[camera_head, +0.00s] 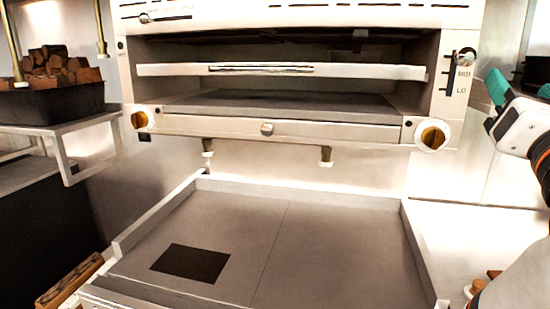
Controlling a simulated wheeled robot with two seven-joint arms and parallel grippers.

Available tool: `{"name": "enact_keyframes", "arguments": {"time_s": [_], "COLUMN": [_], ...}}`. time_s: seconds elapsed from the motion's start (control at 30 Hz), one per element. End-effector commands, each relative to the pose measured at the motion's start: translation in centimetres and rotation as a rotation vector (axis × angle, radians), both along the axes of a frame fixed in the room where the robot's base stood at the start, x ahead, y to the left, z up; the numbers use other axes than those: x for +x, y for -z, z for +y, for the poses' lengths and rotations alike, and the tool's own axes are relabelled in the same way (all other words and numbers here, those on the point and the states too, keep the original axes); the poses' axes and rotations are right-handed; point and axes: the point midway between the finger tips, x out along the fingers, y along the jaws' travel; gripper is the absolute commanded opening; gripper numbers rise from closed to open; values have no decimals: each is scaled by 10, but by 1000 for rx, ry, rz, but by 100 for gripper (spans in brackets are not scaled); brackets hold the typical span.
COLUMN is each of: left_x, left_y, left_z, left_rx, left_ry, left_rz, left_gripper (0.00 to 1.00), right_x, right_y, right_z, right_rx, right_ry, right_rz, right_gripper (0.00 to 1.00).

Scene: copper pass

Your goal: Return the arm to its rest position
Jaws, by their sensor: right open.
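My right arm comes in at the right edge of the head view. Its gripper (519,88) is raised at the right, level with the oven's lower right side. Its teal-tipped fingers are apart, with nothing seen between them; part of the gripper is cut off by the picture edge. My left gripper is not in view.
A wall-mounted grill oven (280,128) with brass knobs hangs above a grey flat-top counter (335,260) with raised edges. A dark square plate (190,262) lies on it. A black bin of wood chunks (50,103) sits on a left shelf. A wooden block (68,281) is at lower left.

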Motion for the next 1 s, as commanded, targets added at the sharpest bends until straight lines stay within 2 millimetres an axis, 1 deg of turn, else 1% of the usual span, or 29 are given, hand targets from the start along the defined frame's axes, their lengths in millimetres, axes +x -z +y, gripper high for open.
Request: {"name": "enact_keyframes", "arguments": {"time_s": [0.03,0.17,0.27,0.37,0.47,0.57,0.67,0.7,0.77,0.8,0.87,0.9,0.97,1.0], "left_x": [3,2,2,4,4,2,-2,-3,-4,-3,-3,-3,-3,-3], "left_y": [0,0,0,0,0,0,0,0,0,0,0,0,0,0], "left_z": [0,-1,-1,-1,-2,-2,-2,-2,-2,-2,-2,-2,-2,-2], "left_rx": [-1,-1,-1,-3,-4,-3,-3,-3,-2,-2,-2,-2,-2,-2], "left_ry": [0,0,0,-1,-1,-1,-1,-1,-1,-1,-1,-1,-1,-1], "left_rz": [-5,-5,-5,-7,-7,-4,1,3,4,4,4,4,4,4], "left_gripper": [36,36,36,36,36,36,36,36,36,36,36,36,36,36], "right_x": [6,16,25,35,45,55,64,66,68,66,61,54,41,30], "right_y": [9,27,44,66,94,128,173,195,234,263,306,335,377,404], "right_z": [1,4,6,9,12,17,22,25,29,32,37,41,46,50], "right_rx": [-4,-14,-22,-33,-46,-60,-76,-85,-96,-104,-116,-122,-131,-134], "right_ry": [-3,-8,-16,-24,-34,-48,-68,-79,-98,-111,-137,-155,-183,-203], "right_rz": [27,76,124,180,254,340,449,503,596,664,768,837,939,1007], "right_gripper": [57,57,57,57,57,57,57,57,57,57,57,57,57,57]}}
